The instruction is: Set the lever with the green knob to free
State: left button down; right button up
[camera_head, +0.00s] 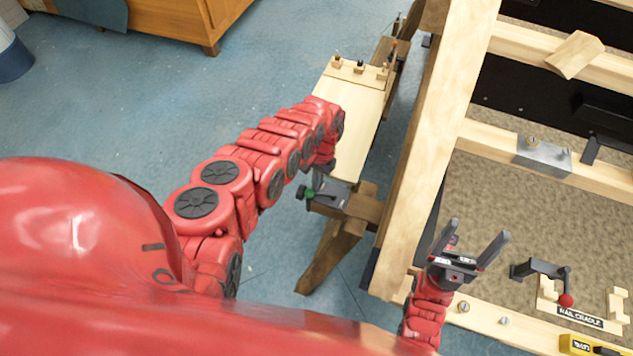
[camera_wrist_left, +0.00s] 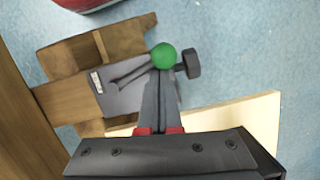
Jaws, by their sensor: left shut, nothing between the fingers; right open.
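The green knob (camera_head: 310,194) sits at the edge of a grey metal plate (camera_head: 330,190) on the end of a wooden bench. In the left wrist view the green knob (camera_wrist_left: 164,56) is at the fingertips of my left gripper (camera_wrist_left: 160,74). Its fingers are together with nothing between them; I cannot tell whether they touch the knob. A dark lever arm (camera_wrist_left: 132,74) lies over the plate towards the knob. The label (camera_wrist_left: 96,82) on the plate is too small to read. My right gripper (camera_head: 478,232) is open and empty, above the wooden frame.
A lever with a red knob (camera_head: 566,300) stands by the nail cradle (camera_head: 580,318) at lower right. A wooden frame (camera_head: 425,150) rises right of the bench (camera_head: 355,130). Blue floor (camera_head: 150,110) is clear on the left, with a cabinet (camera_head: 175,22) behind.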

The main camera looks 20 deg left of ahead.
pick_arm(q)
jog(key=shift+s, duration=0.15)
jog(key=shift+s+r+n+h+p, duration=0.15)
jog(key=shift+s+n+h+p, duration=0.3)
jog(key=shift+n+p, duration=0.75)
jog(key=s+n+p, duration=0.1)
jog(key=p, duration=0.1)
jog(key=s+n+p, duration=0.1)
jog(key=n, duration=0.1)
jog(key=shift+s+d+h+p, duration=0.15)
jog(key=shift+d+h+p, duration=0.1)
jog(key=shift+p, duration=0.15)
jog(key=shift+s+d+n+t+h+p, duration=0.2)
jog(key=shift+s+d+n+p, duration=0.25)
jog(key=shift+n+p, duration=0.65)
jog(key=shift+s+d+n+t+h+p, duration=0.15)
jog(key=shift+s+d+n+h+p, duration=0.35)
jog(key=shift+n, duration=1.05)
jog(key=shift+s+d+n+t+h+p, duration=0.15)
jog(key=shift+s+d+n+p, duration=0.25)
jog(key=shift+n+p, duration=0.7)
jog(key=shift+f+n, duration=0.2)
jog(key=shift+n, duration=0.15)
jog(key=shift+r, duration=0.15)
